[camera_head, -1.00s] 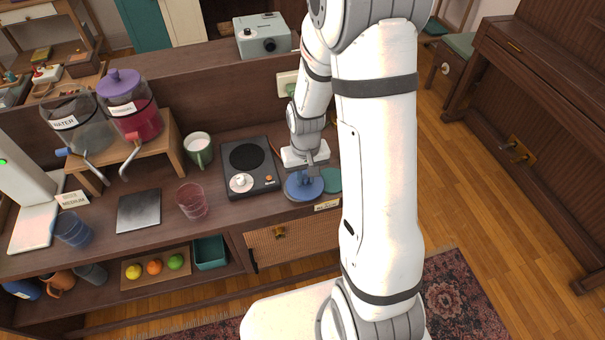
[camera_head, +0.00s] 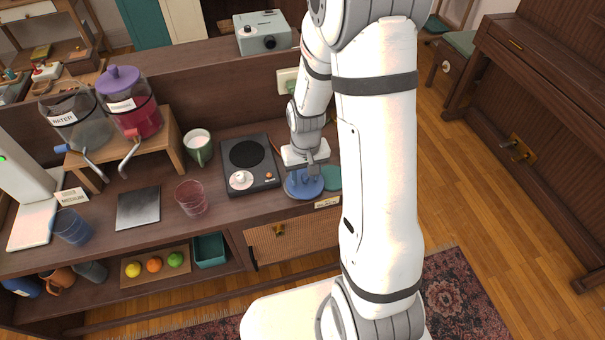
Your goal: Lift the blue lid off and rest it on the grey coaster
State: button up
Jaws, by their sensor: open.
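The blue lid (camera_head: 304,186) is a round disc lying near the front edge of the cabinet top, right of the black hot plate. A thin dark edge shows under its left side; I cannot tell whether this is the grey coaster, and most of what lies under the lid is hidden. My gripper (camera_head: 309,171) is open just above the lid, at its far side; contact with the lid's knob is too small to tell. A dark grey square slab (camera_head: 138,209) lies bare farther left.
A teal disc (camera_head: 334,178) lies close to the lid's right side. The hot plate (camera_head: 248,165), a green mug (camera_head: 199,148) with pale contents and a clear reddish cup (camera_head: 191,198) stand to the left. A raised back ledge (camera_head: 215,97) runs behind.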

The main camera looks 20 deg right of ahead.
notch_tip(320, 180, up, 7)
jog(key=shift+r+b, duration=0.1)
jog(key=shift+b, duration=0.2)
jog(key=shift+s+r, duration=0.1)
jog(key=shift+r, duration=0.7)
jog(key=s+r+t, duration=0.3)
jog(key=s+r, duration=1)
jog(key=s, duration=0.1)
jog(key=shift+a+r, duration=0.25)
jog(key=shift+a, duration=0.1)
